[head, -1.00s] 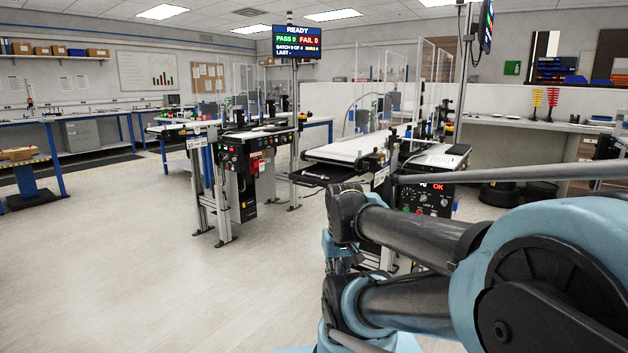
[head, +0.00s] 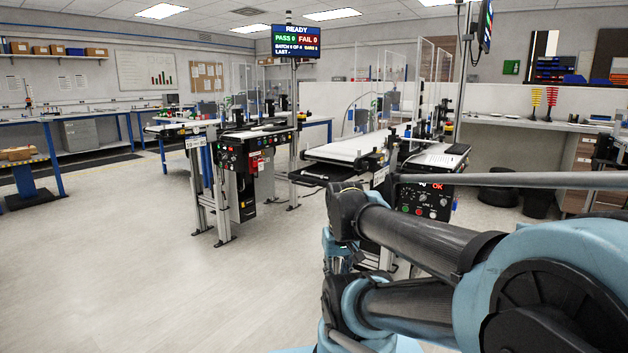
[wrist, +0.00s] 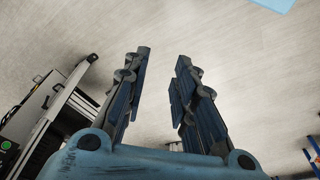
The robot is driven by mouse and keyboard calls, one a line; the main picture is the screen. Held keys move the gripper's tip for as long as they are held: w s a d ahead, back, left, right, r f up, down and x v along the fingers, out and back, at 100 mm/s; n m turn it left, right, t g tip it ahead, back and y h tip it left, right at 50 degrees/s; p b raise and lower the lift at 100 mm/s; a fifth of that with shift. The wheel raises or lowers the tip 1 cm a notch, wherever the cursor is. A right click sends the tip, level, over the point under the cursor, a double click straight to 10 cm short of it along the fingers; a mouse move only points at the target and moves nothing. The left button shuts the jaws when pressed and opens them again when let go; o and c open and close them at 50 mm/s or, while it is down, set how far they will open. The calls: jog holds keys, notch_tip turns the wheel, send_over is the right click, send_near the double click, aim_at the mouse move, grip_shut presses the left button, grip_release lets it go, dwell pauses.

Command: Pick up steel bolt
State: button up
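I cannot make out a steel bolt in either view. My gripper (wrist: 162,75) shows in the wrist view with its two dark fingers apart and nothing between them. Bare floor lies behind the fingers. In the head view my arm fills the lower right, and the gripper itself cannot be made out there.
A conveyor with a white belt (head: 350,148) stands ahead, partly behind my arm. A second conveyor station (head: 236,150) with a control panel stands left of it. A blue-legged bench (head: 56,165) is at the far left. Open floor (head: 120,260) fills the lower left.

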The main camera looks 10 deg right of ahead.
jog(key=shift+o, duration=0.4)
jog(key=w+r+n, duration=0.1)
jog(key=w+r, duration=0.5)
jog(key=r, duration=0.5)
jog(key=shift+w+n, duration=0.2)
jog(key=shift+n, duration=0.2)
notch_tip(320, 180, up, 26)
jog(key=n+g, duration=0.2)
jog(key=n, duration=0.5)
send_over(316, 176)
jog(key=w, duration=0.2)
notch_tip(316, 176, down, 12)
jog(key=shift+r, duration=0.25)
jog(key=shift+s+f, duration=0.2)
jog(key=shift+f, duration=2.9)
grip_shut()
